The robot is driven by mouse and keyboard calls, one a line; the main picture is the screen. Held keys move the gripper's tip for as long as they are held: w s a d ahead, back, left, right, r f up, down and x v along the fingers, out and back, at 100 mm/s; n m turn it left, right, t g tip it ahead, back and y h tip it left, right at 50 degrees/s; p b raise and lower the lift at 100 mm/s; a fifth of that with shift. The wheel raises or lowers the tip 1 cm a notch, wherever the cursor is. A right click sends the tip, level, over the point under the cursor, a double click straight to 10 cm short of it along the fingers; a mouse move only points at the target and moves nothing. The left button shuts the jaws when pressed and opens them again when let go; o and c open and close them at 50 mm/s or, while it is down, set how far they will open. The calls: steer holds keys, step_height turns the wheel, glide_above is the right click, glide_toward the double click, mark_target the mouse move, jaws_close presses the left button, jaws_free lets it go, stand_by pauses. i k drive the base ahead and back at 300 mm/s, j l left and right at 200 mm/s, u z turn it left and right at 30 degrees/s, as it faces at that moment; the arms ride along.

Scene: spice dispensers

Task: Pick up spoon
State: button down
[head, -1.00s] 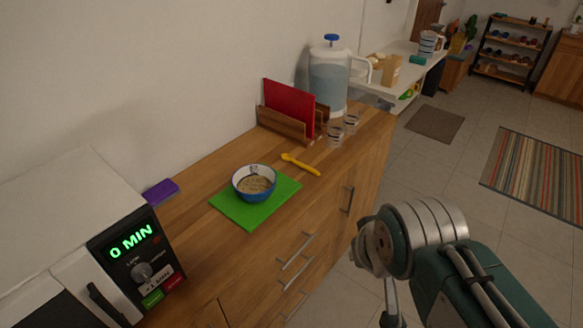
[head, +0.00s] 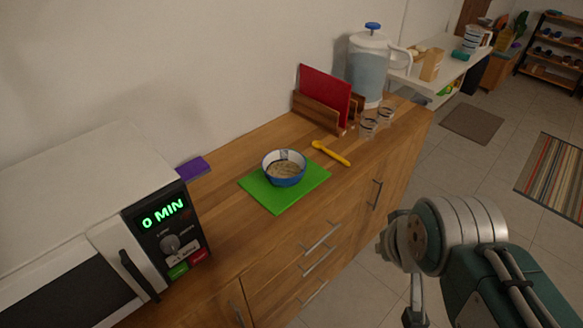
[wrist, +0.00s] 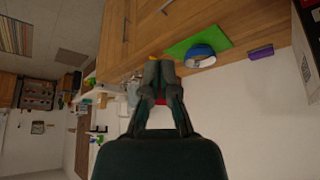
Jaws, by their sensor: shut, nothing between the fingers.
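A yellow spoon (head: 331,153) lies on the wooden counter, between the green board and the two small glasses. In the wrist view only a bit of its yellow (wrist: 154,58) shows, just above my fingertips. My gripper (wrist: 160,66) is shut and empty, with its two dark fingers together. In the head view my arm is at the lower right, in front of the counter, and the fingertips are not clearly seen there. My gripper is apart from the spoon.
A blue and white bowl (head: 284,168) of food stands on the green board (head: 278,203). A microwave (head: 165,235) is at the left, a purple sponge (head: 193,168) beside it. A wooden rack (head: 318,112), water dispenser (head: 369,70) and glasses (head: 369,127) stand farther back.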

mark_target(316, 144)
steer(key=i+l+u, duration=0.25)
steer(key=i+l, duration=0.15)
steer(key=l, duration=0.25)
steer(key=i+l+u, duration=0.15)
steer(key=l, duration=0.2)
steer(key=i+l+u, duration=0.1)
steer(key=l, duration=0.3)
steer(key=i+l+u, duration=0.15)
steer(key=l, duration=0.25)
steer(key=i+j, duration=0.05)
steer(key=i, duration=0.05)
